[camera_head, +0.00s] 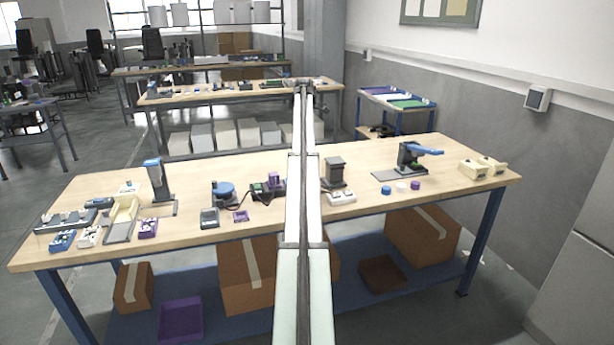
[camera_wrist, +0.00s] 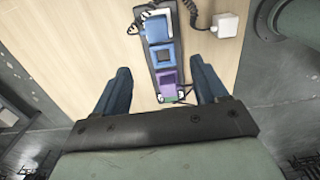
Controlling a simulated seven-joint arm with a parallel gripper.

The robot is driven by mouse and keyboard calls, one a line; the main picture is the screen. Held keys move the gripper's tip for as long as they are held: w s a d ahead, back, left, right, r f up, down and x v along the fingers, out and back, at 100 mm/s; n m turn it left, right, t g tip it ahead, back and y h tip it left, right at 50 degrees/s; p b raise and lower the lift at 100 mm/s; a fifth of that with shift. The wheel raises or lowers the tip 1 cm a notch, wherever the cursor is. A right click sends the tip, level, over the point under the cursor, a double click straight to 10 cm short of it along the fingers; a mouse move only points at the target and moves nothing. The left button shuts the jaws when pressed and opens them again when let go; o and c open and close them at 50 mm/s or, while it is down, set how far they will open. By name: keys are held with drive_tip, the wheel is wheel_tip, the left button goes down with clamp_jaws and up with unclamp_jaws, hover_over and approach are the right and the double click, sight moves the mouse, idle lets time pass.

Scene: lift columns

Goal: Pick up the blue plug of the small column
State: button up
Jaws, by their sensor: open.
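In the wrist view, a dark narrow unit (camera_wrist: 151,56) stands on the wooden table. It carries a blue and white block (camera_wrist: 157,28), a blue square piece (camera_wrist: 165,57) with a darker centre and a purple block (camera_wrist: 168,82). I cannot tell for sure which blue part is the plug. My gripper (camera_wrist: 160,68) is open and empty, its dark blue fingers on either side of the unit in the picture, with no contact visible.
A coiled dark cable and a white box (camera_wrist: 226,25) lie beside the unit. In the head view, a blue-topped column (camera_head: 157,178) stands left, a dark column (camera_head: 335,172) right of my arm, and a blue-levered device (camera_head: 408,156) further right. Bare wood (camera_head: 285,220) shows at the front.

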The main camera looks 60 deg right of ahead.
drive_tip(key=f, duration=0.8)
drive_tip(key=shift+s+d+f, duration=0.1)
drive_tip(key=shift+s+f, duration=0.1)
drive_tip(key=shift+f, duration=0.1)
drive_tip(key=shift+s+d+f, duration=0.1)
drive_tip(key=shift+d+f, duration=0.05)
drive_tip(key=shift+f, duration=0.7)
drive_tip(key=shift+d+f, duration=0.2)
drive_tip(key=shift+f, duration=0.7)
drive_tip(key=shift+s+d+f, duration=0.1)
drive_tip(key=shift+d+f, duration=0.05)
drive_tip(key=shift+f, duration=0.7)
drive_tip(key=shift+c, duration=0.3)
drive_tip(key=c, duration=0.9)
